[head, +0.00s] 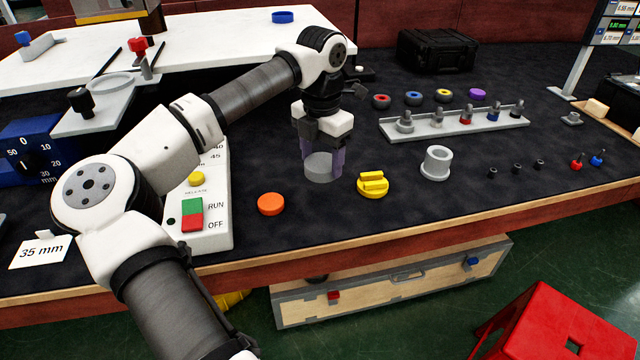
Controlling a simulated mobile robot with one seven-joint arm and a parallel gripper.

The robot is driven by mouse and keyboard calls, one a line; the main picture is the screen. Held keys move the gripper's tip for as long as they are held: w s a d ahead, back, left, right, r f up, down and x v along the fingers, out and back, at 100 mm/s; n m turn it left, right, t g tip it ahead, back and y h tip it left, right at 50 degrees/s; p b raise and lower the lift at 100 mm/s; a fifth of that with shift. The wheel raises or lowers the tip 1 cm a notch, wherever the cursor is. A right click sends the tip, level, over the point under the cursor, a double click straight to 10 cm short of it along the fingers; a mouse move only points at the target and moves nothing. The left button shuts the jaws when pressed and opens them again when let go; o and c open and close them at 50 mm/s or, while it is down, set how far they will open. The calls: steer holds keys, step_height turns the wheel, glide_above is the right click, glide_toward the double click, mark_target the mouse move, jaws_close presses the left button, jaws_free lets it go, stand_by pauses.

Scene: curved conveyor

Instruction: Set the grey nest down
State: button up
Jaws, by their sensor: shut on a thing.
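The grey nest (320,168) is a short round grey piece in the middle of the dark bench mat. My gripper (323,160) points down over it, with a purple finger on each side, shut on the nest. The nest is at or just above the mat; I cannot tell whether its underside touches. Its upper part is partly hidden by the fingers.
Close to the right is a yellow knobbed disc (373,184), then a grey flanged cylinder (436,163). An orange disc (271,204) lies front left, beside the RUN/OFF panel (217,215). A rail of pegs (455,123) stands behind right. Bare mat lies between these pieces.

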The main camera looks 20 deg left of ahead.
steer(key=shift+f, duration=3.55)
steer(key=shift+f, duration=0.15)
steer(key=o, duration=1)
